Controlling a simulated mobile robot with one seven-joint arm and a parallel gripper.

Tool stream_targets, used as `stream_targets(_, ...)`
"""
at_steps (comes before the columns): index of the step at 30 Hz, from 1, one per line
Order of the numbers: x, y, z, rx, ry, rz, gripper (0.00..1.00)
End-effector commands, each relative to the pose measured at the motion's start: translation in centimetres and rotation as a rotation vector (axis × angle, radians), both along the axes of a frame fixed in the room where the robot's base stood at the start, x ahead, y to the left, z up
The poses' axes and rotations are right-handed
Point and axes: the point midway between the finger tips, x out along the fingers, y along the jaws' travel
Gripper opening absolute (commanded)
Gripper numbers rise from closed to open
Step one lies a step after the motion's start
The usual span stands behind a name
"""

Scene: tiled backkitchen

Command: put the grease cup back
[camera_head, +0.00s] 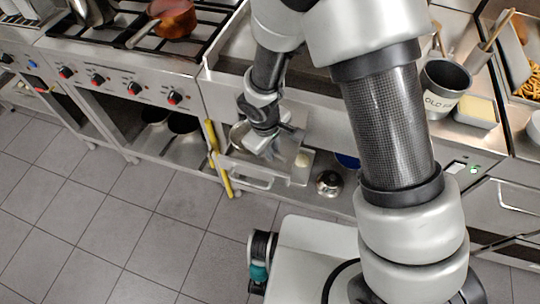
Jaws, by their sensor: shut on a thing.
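My gripper (264,143) is in the middle of the head view, below the front edge of the cooking counter, pointing down. It is shut on a silvery metal piece that I take to be the grease cup (282,172). This has a box-like shape with a bar handle on its front. It is small and partly behind the gripper, so its rim and contents cannot be made out. It is at the front of the counter's open lower space. I cannot tell whether it touches a holder there.
A small shiny pot (328,183) is on the low shelf to the right. A labelled grey pot (444,88) stands on the right counter. The stove (120,75) is at the left. The tiled floor (120,235) is clear.

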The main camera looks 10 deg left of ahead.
Motion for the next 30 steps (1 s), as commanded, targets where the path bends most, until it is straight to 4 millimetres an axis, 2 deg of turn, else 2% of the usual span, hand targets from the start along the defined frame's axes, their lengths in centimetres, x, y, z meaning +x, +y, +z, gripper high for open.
stream_targets(10, 0.0, 0.0, -3.9, -0.001, 0.000, 0.000, 0.00)
stream_targets(21, 0.1, 0.0, -4.3, 0.001, -0.001, -0.002, 0.00)
stream_targets(22, 0.0, 0.0, -4.3, 0.001, -0.001, -0.002, 0.13)
stream_targets(23, 0.0, 0.0, -4.2, 0.001, -0.001, -0.002, 0.18)
stream_targets(30, 0.0, 0.0, -4.2, 0.000, 0.000, -0.002, 0.19)
